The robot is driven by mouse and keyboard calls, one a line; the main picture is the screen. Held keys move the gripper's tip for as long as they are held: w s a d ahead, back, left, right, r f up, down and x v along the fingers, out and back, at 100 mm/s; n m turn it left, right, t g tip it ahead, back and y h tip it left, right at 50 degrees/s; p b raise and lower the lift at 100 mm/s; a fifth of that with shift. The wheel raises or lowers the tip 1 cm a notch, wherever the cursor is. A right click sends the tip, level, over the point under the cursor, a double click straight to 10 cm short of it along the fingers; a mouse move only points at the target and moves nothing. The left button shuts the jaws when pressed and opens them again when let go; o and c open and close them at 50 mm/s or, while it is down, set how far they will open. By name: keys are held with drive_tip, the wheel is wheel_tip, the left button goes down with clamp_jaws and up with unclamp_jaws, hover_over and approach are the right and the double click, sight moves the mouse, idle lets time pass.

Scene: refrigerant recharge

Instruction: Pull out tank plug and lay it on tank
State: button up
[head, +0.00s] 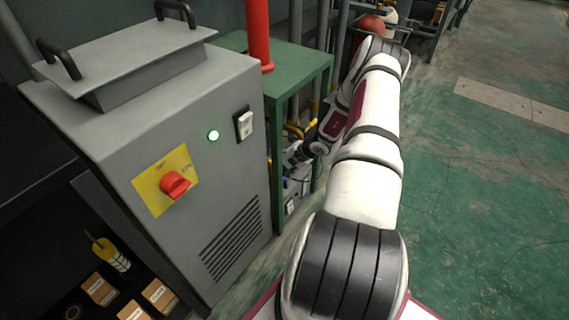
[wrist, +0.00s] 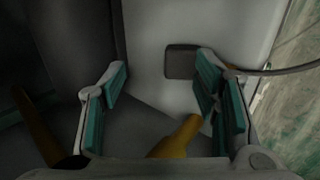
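My gripper (wrist: 163,98) is open, its two teal-padded fingers wide apart, with nothing held between the pads. In the head view the gripper (head: 299,155) is low beside the green table, partly hidden by my own arm. Beyond the fingers in the wrist view is a pale surface with a dark grey square piece (wrist: 181,62), near the right finger. A dark cable (wrist: 285,70) runs from behind the right finger to the right edge. I cannot tell whether the square piece or the cable belongs to the tank plug. The tank is not clearly recognisable.
A grey cabinet (head: 150,130) with a red knob (head: 174,186) stands left of the arm. The green table (head: 300,72) carries a red cylinder (head: 258,35). A yellow bar (wrist: 178,138) lies low between the fingers. Green floor (head: 470,210) is open to the right.

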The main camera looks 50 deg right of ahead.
drive_tip(key=shift+r, duration=0.1)
drive_tip(key=v, duration=1.2)
drive_tip(key=shift+s, duration=0.1)
idle(0.6)
